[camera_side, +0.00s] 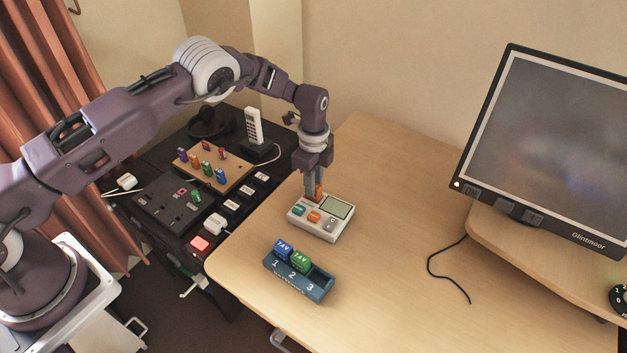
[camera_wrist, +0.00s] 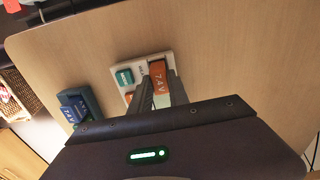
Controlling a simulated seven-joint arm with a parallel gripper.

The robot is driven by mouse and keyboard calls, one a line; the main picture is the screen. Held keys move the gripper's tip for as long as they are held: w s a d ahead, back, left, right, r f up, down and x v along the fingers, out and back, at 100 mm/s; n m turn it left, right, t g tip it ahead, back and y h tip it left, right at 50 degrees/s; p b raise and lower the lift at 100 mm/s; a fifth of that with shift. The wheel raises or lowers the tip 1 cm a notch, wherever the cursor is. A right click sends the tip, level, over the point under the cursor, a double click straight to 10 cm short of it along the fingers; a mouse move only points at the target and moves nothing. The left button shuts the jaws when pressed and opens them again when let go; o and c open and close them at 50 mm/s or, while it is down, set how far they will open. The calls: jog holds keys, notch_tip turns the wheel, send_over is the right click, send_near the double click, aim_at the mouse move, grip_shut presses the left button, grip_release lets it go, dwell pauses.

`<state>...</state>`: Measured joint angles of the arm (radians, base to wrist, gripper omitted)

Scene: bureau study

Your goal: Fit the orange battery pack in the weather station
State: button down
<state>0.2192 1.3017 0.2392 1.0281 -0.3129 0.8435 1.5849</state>
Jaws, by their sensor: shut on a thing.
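The orange battery pack (camera_side: 319,190) is held between the fingers of my gripper (camera_side: 316,195), which is shut on it. In the wrist view the pack (camera_wrist: 158,73) shows a "7.4V" label near the fingertips (camera_wrist: 161,85). The weather station (camera_side: 321,233) is a small white box lying on the desk, with a greenish screen and teal and orange parts on top. The pack is at the station's far edge. I cannot tell whether it is above the station or partly in it. The fingers hide part of the station (camera_wrist: 141,67) in the wrist view.
A blue numbered holder (camera_side: 298,287) stands in front of the station, with a blue pack (camera_side: 283,249) and a green pack (camera_side: 301,261); slot 3 is empty. A monitor (camera_side: 560,150) stands at right, a loose cable (camera_side: 446,272) before it. A dark panel with pegs and phone adjoins left.

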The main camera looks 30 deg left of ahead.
jog(key=shift+f, duration=0.35)
jog(key=c, duration=1.2)
grip_release()
jog(key=shift+o, duration=0.4)
jog(key=shift+o, duration=1)
jog(key=shift+r, duration=3.55)
